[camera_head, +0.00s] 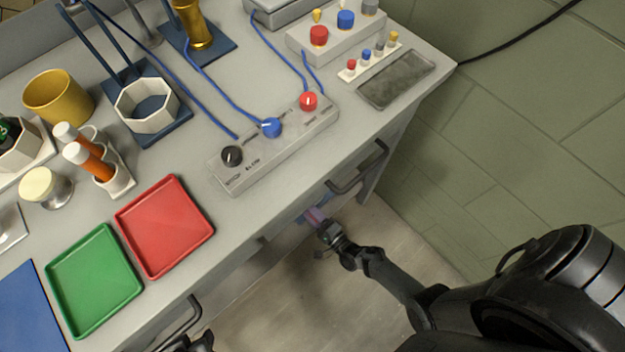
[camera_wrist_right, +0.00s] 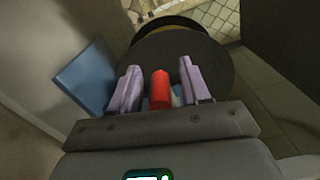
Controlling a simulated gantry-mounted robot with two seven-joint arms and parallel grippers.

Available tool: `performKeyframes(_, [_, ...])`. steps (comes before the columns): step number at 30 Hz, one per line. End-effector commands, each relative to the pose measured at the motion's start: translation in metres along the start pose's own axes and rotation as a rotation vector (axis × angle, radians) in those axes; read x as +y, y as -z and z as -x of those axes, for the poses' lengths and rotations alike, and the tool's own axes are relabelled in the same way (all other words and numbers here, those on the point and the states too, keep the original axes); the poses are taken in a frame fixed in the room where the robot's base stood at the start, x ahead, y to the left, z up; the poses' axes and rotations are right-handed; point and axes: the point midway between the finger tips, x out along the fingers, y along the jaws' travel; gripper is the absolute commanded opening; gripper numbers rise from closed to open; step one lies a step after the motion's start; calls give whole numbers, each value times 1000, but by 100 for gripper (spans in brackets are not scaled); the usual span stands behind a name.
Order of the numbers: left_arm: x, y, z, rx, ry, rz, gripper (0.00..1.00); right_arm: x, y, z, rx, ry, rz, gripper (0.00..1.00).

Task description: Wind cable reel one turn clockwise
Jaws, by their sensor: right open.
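The cable reel (camera_wrist_right: 205,58) shows in the right wrist view as a large dark round disc, with part of a second dark rim behind it. A red crank handle (camera_wrist_right: 159,90) stands out in front of the disc. My right gripper (camera_wrist_right: 160,68) is open, with its two pale purple fingers on either side of the red handle and visible gaps between. In the head view my right gripper (camera_head: 317,216) reaches in under the bench's front edge. The bench hides the reel there. My left gripper's fingers are not seen.
The bench (camera_head: 240,215) overhangs my right gripper, with a drawer handle (camera_head: 358,170) close by. On top are a grey knob panel (camera_head: 250,165), a red tray (camera_head: 165,225) and a green tray (camera_head: 95,280). A blue panel (camera_wrist_right: 85,78) stands left of the reel. Floor at right is clear.

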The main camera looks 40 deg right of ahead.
Motion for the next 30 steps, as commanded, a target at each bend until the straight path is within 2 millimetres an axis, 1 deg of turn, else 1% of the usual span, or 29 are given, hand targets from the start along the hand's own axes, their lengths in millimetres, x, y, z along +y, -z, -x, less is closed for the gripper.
performKeyframes(5, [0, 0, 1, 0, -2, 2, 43, 0, 0, 3, 1, -1, 0, 46])
performKeyframes(8, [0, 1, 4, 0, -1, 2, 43, 0, 0, 10, 0, -3, 0, 46])
performKeyframes(11, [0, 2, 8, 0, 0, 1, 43, -1, 0, 22, 0, -3, -1, 46])
performKeyframes(21, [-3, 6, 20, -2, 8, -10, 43, -1, 0, 80, 0, -3, 1, 46])
performKeyframes(27, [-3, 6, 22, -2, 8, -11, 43, 0, 0, 101, 0, -2, 0, 46])
performKeyframes(30, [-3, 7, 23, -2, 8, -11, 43, 0, 0, 106, 0, -1, 0, 46])
